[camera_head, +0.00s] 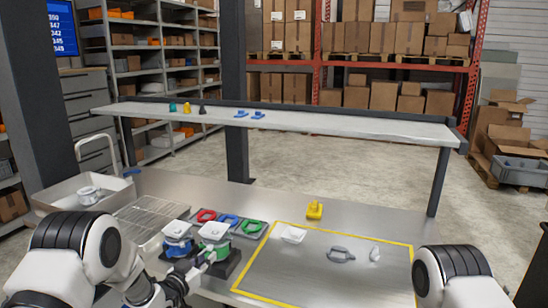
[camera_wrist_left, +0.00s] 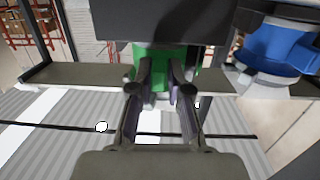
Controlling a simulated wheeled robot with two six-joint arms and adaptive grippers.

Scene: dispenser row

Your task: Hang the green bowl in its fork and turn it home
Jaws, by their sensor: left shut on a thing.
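The green bowl (camera_head: 215,242), with a white upper part, is at the dark stand (camera_head: 228,263) at the front, right of the blue bowl (camera_head: 178,247). My left gripper (camera_head: 210,258) reaches it from the front left. In the left wrist view the gripper's fingers (camera_wrist_left: 160,82) are shut on the green bowl (camera_wrist_left: 162,56), beneath a dark bar (camera_wrist_left: 165,22). The blue bowl (camera_wrist_left: 272,48) hangs to the right there, apart from the fingers. The bar and fingers hide the fork and much of the green bowl, so I cannot tell how it is seated or turned. My right gripper is out of view.
A grey tray with red (camera_head: 206,215), blue (camera_head: 228,220) and green (camera_head: 251,227) rings lies behind the stand. To the right, a yellow-bordered mat (camera_head: 300,270) holds a white dish (camera_head: 293,234) and grey clamp (camera_head: 340,255). A wire rack (camera_head: 145,218) and white bin (camera_head: 55,199) are left.

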